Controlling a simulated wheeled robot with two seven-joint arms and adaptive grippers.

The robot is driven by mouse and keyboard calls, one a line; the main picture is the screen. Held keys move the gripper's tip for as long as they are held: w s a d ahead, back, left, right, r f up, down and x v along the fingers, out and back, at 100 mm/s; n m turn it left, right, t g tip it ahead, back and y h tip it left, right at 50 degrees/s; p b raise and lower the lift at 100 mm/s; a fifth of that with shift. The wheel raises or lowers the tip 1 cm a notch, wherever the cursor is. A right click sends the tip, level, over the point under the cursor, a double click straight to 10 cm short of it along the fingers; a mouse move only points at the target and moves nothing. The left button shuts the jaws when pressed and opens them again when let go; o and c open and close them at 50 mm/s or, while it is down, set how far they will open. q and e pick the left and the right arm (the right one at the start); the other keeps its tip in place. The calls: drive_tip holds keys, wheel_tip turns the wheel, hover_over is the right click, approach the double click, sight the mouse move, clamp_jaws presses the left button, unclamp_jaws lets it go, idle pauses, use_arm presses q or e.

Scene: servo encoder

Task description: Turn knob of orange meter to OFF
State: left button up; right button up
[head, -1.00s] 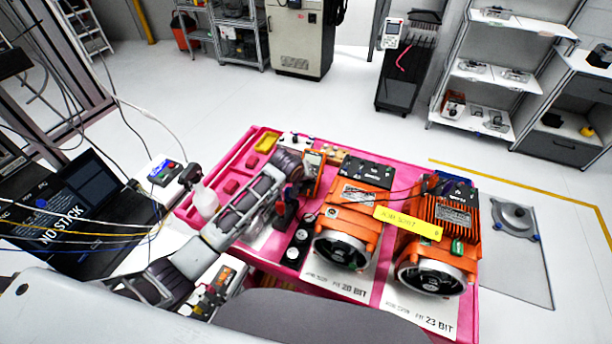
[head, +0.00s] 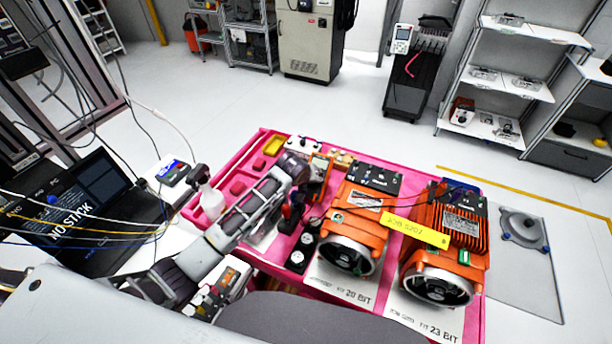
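An orange meter-like box (head: 319,168) with a pale face stands on the pink bench mat (head: 236,166), just right of my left wrist. It is small, and its knob and markings cannot be made out. My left arm reaches in from the lower left, and my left gripper (head: 291,212) points down beside the box's lower left side. The gripper is dark and small here, so whether its fingers are open, or touch the box, cannot be told. My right gripper is not in view.
Two orange motors (head: 352,220) (head: 441,240) stand to the right, with a yellow tag (head: 415,232) across them. A black two-dial block (head: 299,250) lies before the gripper. A white spray bottle (head: 211,201) and laptop (head: 75,205) are left of the arm.

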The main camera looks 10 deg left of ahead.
use_arm(q)
drive_tip(key=v, duration=1.1)
drive_tip(key=shift+r, duration=0.15)
drive_tip(key=shift+s, duration=0.25)
idle(0.6)
